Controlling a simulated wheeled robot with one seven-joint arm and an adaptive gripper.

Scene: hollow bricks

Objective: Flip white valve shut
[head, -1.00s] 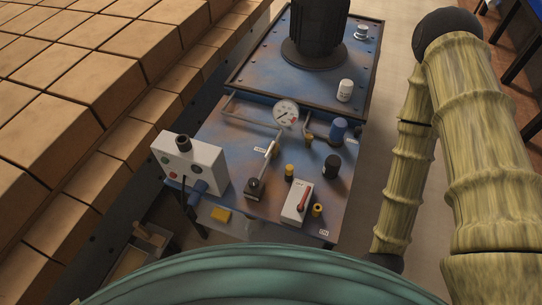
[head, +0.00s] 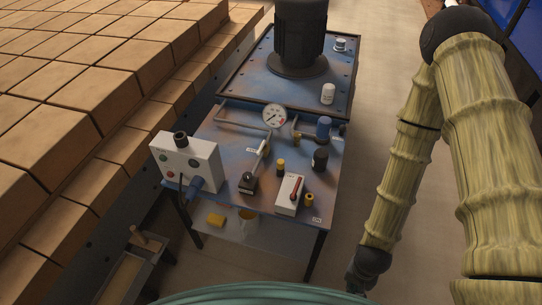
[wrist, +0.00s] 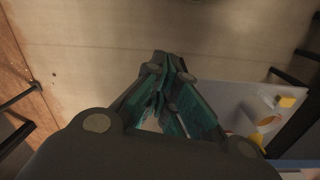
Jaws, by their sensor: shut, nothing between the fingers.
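A blue, worn workbench (head: 225,150) carries the controls in the head view. A lever with a pale handle (head: 262,153) leans up from a black base (head: 248,183) near the front. To its right is a white box with a red lever (head: 290,194). A small white cylinder (head: 328,94) stands farther back. I cannot tell for certain which is the white valve. My gripper (wrist: 168,72) is shut and empty in the wrist view, pointing over bare floor. In the head view it hangs low, right of the bench and apart from it, partly cut off by the lower edge.
A white control box (head: 185,158) stands at the bench's left. A lower shelf holds a yellow block (head: 216,220). Stacked bricks (head: 100,90) fill the left.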

